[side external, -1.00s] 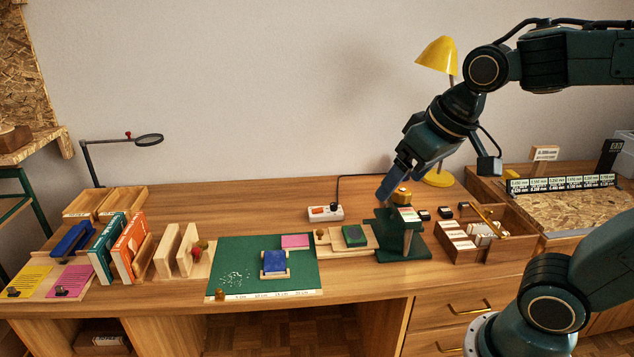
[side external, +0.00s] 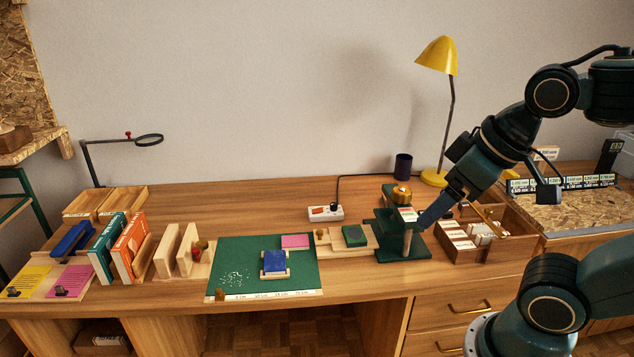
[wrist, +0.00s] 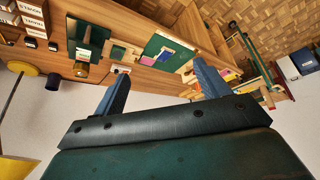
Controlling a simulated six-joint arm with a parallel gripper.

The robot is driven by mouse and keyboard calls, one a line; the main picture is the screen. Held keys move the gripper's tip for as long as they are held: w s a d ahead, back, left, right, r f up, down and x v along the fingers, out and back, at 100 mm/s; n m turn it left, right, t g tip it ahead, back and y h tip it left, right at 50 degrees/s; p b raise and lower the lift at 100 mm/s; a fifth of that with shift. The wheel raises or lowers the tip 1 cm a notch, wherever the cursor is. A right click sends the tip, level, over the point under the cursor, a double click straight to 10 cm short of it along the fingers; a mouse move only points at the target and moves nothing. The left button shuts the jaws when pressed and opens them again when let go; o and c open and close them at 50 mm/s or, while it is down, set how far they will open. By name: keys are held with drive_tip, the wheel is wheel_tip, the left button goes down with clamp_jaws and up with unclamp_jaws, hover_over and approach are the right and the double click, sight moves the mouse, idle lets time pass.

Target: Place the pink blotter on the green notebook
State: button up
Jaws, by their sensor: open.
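The pink blotter (side external: 295,241) looks like a flat pink rectangle at the back right of the green cutting mat (side external: 225,260). A small green notebook (side external: 354,235) lies on a wooden board (side external: 328,244), just right of the mat. My gripper (side external: 426,220) is empty, to the right of both, by the dark green press (side external: 388,240). In the side view its blue fingers overlap the press's right side; I cannot tell whether they touch. The wrist view shows the two blue fingers of my gripper (wrist: 160,88) spread apart with nothing between them.
A blue block (side external: 274,261) sits on a wooden holder on the mat. Upright books (side external: 129,246) stand left. A power strip (side external: 326,213), dark cup (side external: 403,166) and yellow lamp (side external: 437,56) stand behind. A wooden drawer box (side external: 470,250) is at right. The desk behind the mat is clear.

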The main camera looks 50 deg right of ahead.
drive_tip(key=w+d+n+g, duration=0.1)
drive_tip(key=w+d+n, duration=0.1)
drive_tip(key=w, duration=1)
drive_tip(key=w+d+n+g, duration=0.1)
drive_tip(key=w+d+n, duration=0.1)
drive_tip(key=w, duration=0.9)
drive_tip(key=w+d+f+n, duration=0.1)
drive_tip(key=w+d+f, duration=0.2)
drive_tip(key=w+f, duration=0.2)
drive_tip(key=w+d+f+n+g, duration=0.1)
drive_tip(key=w+d+f+n, duration=0.1)
drive_tip(key=w+f, duration=0.4)
drive_tip(key=w+d+f+n+g+y, duration=0.1)
drive_tip(key=w+d+f, duration=0.3)
drive_tip(key=f, duration=0.6)
drive_tip(key=shift+w+d+n, duration=0.25)
drive_tip(key=shift+w+n, duration=0.25)
drive_tip(key=shift+w, duration=0.7)
drive_tip(key=shift+f, duration=0.15)
hover_over(299, 240)
drive_tip(key=shift+w+f, duration=0.1)
drive_tip(key=shift+f, duration=4.1)
drive_tip(key=shift+f, duration=0.1)
